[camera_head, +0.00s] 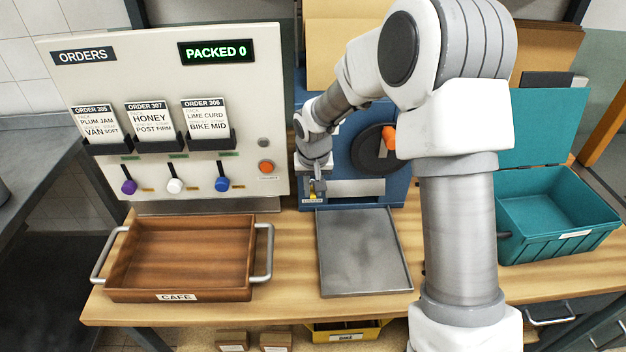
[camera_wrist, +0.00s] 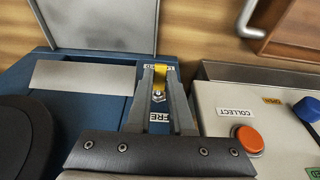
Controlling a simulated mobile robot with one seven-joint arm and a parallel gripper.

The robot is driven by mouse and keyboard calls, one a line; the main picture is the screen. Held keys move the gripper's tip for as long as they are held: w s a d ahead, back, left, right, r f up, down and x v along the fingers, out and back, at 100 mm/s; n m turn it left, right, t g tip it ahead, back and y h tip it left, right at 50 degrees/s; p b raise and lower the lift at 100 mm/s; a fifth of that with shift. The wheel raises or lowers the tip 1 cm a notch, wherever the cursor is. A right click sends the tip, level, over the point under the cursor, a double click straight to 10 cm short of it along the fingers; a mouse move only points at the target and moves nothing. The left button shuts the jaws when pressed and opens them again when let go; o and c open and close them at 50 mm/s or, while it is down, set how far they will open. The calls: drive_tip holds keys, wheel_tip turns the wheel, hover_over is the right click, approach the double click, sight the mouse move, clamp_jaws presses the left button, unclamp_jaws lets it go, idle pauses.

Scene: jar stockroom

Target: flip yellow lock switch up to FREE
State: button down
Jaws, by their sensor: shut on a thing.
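The yellow lock switch (camera_wrist: 158,82) is on the blue machine's panel, between the fingers of my gripper (camera_wrist: 160,75) in the wrist view. My gripper is shut on the switch. A label partly reading FREE (camera_wrist: 158,120) shows beside it, partly hidden by a finger; another label at the switch's other end is mostly covered. In the head view, my gripper (camera_head: 316,187) is at the lower left of the blue machine (camera_head: 375,190), and a bit of yellow (camera_head: 313,197) shows just above a small white label.
A grey tray (camera_head: 362,255) lies in front of the machine. A wooden CAFE tray (camera_head: 180,260) stands at left, below the ORDERS board (camera_head: 160,70). The board's orange COLLECT button (camera_wrist: 248,138) is close beside my gripper. A teal box (camera_head: 560,215) is at right.

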drive_tip(key=shift+w+r+g+p, duration=0.2)
drive_tip(key=shift+g+p, duration=0.3)
drive_tip(key=shift+p, duration=0.3)
drive_tip(key=c, duration=0.8)
unclamp_jaws()
drive_tip(key=shift+s, duration=0.1)
wheel_tip(320, 180, up, 17)
drive_tip(key=s, duration=0.2)
drive_tip(key=shift+s+r+p, duration=0.15)
drive_tip(key=shift+s+p, duration=0.15)
drive_tip(key=shift+p, duration=0.15)
